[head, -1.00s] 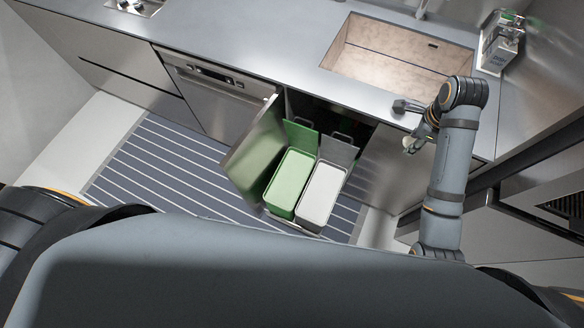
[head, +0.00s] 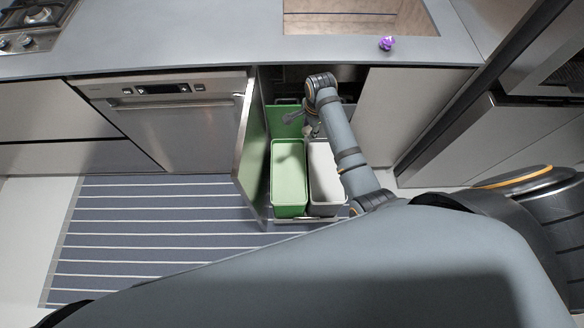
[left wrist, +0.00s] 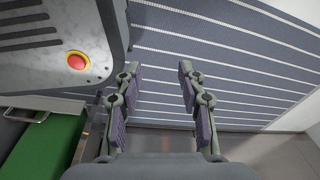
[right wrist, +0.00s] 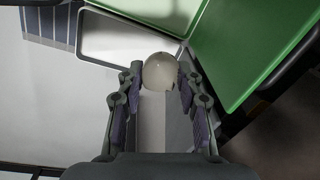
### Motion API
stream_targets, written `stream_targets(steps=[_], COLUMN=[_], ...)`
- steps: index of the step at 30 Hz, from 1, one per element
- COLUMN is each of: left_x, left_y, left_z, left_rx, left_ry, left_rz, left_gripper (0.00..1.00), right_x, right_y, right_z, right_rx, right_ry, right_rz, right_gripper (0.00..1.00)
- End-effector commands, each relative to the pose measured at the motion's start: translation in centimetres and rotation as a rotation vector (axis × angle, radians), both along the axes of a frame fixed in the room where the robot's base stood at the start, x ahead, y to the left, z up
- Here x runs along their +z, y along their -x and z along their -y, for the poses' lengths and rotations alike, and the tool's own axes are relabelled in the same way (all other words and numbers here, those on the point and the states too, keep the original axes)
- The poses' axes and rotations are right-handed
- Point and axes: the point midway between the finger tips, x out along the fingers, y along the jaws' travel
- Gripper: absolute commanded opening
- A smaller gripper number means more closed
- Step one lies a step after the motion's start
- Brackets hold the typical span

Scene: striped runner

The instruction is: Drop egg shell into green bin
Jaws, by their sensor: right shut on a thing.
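The egg shell (right wrist: 160,72) is a pale, rounded piece between the fingertips of my right gripper (right wrist: 158,78), which is shut on it. In the head view my right gripper (head: 308,128) hangs near the back of the bins; I cannot make out the shell there. The green bin (head: 289,208) is an open-topped box in the pulled-out drawer.
A grey-white bin (head: 323,165) stands right of the green one, partly hidden by my right arm. The cabinet door (head: 251,150) stands open on the left. A small purple thing (head: 387,43) lies on the counter (head: 220,45) by the sink. The runner (head: 150,235) is clear.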

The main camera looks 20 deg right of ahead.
Motion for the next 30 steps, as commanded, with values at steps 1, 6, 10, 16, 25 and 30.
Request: stream_targets(steps=[1,6,10,16,25,30], left_x=[-3.6,-7.8,-9.5,-9.8,-12.5,-13.2], left_y=[0.0,0.0,0.0,0.0,-1.0,-3.9], left_z=[-0.7,-1.6,-1.4,-0.6,-0.7,-0.8], left_rx=[-0.002,-0.006,-0.005,-0.002,-0.002,-0.003], left_ry=[-0.008,-0.021,-0.018,-0.007,-0.009,-0.012], left_rz=[0.000,0.000,0.000,0.000,0.003,0.018], left_gripper=[0.40,0.40,0.40,0.40,0.40,0.40], right_x=[-5.3,-14.1,-17.7,-18.9,-21.8,-23.3], right_y=[-0.1,-0.2,0.0,0.2,0.2,0.2], right_z=[-0.9,-3.6,-5.0,-5.7,-5.6,-5.6], right_rx=[0.054,0.229,0.316,0.360,0.358,0.357], right_ry=[-0.002,0.000,0.004,0.006,0.005,0.005], right_rz=[-0.004,0.002,0.007,0.011,0.011,0.011], right_gripper=[0.23,0.23,0.23,0.23,0.23,0.23])
